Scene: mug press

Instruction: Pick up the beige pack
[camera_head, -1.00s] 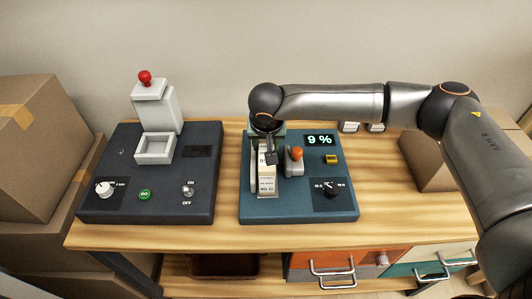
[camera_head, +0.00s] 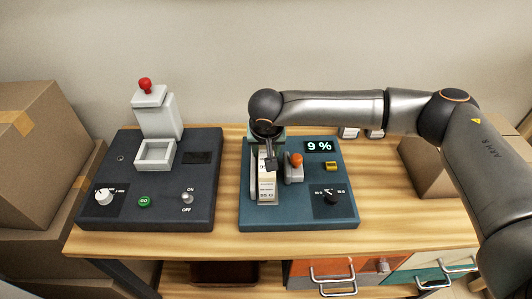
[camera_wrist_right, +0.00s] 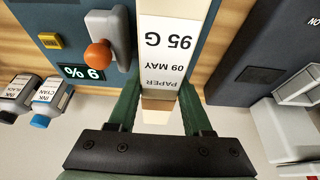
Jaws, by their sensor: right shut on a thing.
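In the right wrist view the pack (camera_wrist_right: 170,60) carries the print "PAPER", "09 MAY" and "95 G". My right gripper (camera_head: 268,160) is over the back end of the pack. In the wrist view its two green fingers (camera_wrist_right: 160,112) are on either side of the pack, shut on it. The gripper hides the pack's far end in the head view. My left gripper is not in view.
The blue device (camera_head: 290,210) has an orange-knobbed lever (camera_head: 296,161) close right of the pack, a dial and a "9 %" display. A dark device with a red-knobbed press (camera_head: 145,87) stands left. Ink bottles (camera_wrist_right: 48,100) stand behind. Bare wood shows at right.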

